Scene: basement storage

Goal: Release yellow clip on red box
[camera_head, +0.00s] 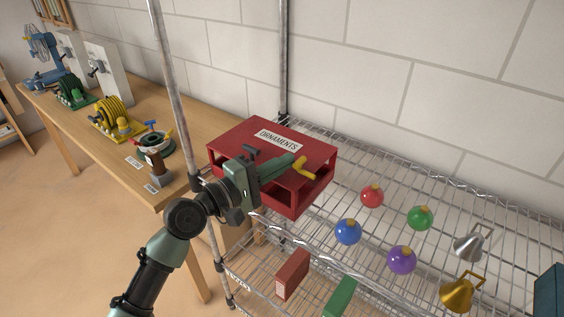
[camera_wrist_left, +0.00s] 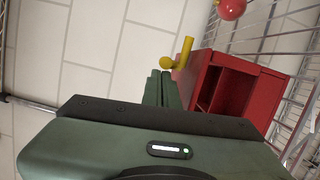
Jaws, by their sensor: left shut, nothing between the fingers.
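The red box (camera_head: 230,141), labelled "ORNAMENTS", sits on the upper wire shelf with open window-like gaps in its sides. It also shows in the left wrist view (camera_wrist_left: 235,88). The yellow clip (camera_head: 303,168) sticks out at the box's right front side. In the left wrist view the yellow clip (camera_wrist_left: 181,54) stands at the box's edge, just beyond my fingertips. My left gripper (camera_head: 295,160) reaches across the box from the left, its fingers shut and empty close to the clip. I cannot tell whether they touch it. My right gripper is not in view.
Red (camera_head: 372,196), green (camera_head: 419,217), blue (camera_head: 348,231) and purple (camera_head: 402,259) balls and silver (camera_head: 470,245) and gold (camera_head: 458,292) bells lie on the wire shelf (camera_head: 520,230). A metal post (camera_head: 172,85) stands left of the box. A wooden bench (camera_head: 150,190) holds hose reels.

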